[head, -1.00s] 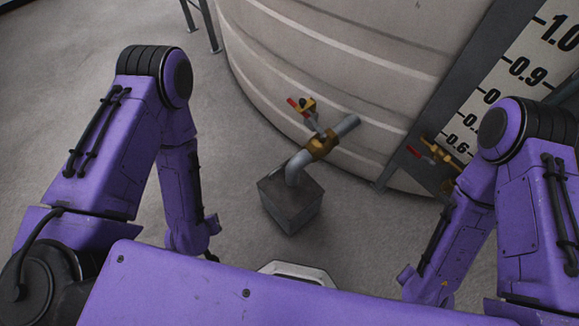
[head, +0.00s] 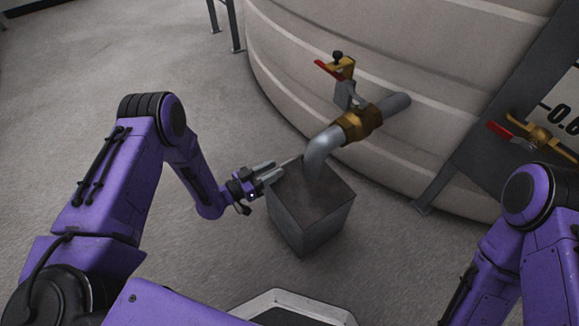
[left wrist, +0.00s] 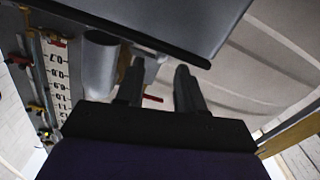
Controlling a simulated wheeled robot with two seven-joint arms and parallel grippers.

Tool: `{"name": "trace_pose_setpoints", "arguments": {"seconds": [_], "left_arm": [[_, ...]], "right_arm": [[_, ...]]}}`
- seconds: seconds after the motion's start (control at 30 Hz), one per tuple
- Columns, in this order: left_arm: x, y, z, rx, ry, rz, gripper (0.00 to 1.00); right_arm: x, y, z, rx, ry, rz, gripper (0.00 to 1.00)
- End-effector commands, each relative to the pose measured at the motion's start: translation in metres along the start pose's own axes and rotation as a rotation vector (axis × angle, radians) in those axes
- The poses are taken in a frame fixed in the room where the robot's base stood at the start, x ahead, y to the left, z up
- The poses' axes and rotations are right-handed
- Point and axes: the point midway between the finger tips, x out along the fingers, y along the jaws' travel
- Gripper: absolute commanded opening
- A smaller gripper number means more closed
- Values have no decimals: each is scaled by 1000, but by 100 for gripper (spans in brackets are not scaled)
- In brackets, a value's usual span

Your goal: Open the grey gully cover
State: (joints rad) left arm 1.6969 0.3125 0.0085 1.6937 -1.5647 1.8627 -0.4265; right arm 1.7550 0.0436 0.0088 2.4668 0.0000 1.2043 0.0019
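The grey gully (head: 310,230) is a square box on the floor, in the middle of the head view. Its flat grey cover (head: 325,197) lies on top, and a grey pipe (head: 318,160) bends down to the box at its back edge. My left gripper (head: 274,172) is at the box's upper left edge, its two fingers apart with nothing visible between them; I cannot tell whether they touch the cover. In the left wrist view the fingers (left wrist: 158,80) are spread below a dark edge of a large grey surface, probably the gully. My right gripper is out of view.
A large cream tank (head: 400,70) stands behind the gully. A brass valve with a red handle (head: 330,68) sits above the pipe. A second red-handled valve (head: 530,135) and a dark support post (head: 500,110) are at right. The floor at left is clear.

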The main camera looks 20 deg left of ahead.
Motion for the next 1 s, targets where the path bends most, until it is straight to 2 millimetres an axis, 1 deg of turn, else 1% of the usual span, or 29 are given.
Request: {"name": "trace_pose_setpoints", "arguments": {"seconds": [0.03,0.1,0.2,0.3,0.43,0.63,0.67,0.7,0.77,0.8,1.0], "left_arm": [[13,0,4,4,1,4,38],[29,0,4,3,2,3,38],[48,0,3,2,0,2,38],[61,0,2,0,0,0,38],[69,0,1,0,-1,-1,38],[69,0,0,-1,-2,-1,38],[69,0,0,-1,-2,-1,35],[69,0,0,-1,-2,-2,22],[69,0,1,-1,-2,-1,2],[69,0,1,-2,-2,-1,0],[69,-1,1,-2,-3,0,0]], "right_arm": [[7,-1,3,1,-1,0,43],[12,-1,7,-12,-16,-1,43],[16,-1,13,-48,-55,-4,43],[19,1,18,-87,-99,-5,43],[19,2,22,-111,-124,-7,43],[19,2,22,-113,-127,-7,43],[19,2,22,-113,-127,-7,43],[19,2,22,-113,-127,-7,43],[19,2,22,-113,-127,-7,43],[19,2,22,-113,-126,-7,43],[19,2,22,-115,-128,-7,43]]}}
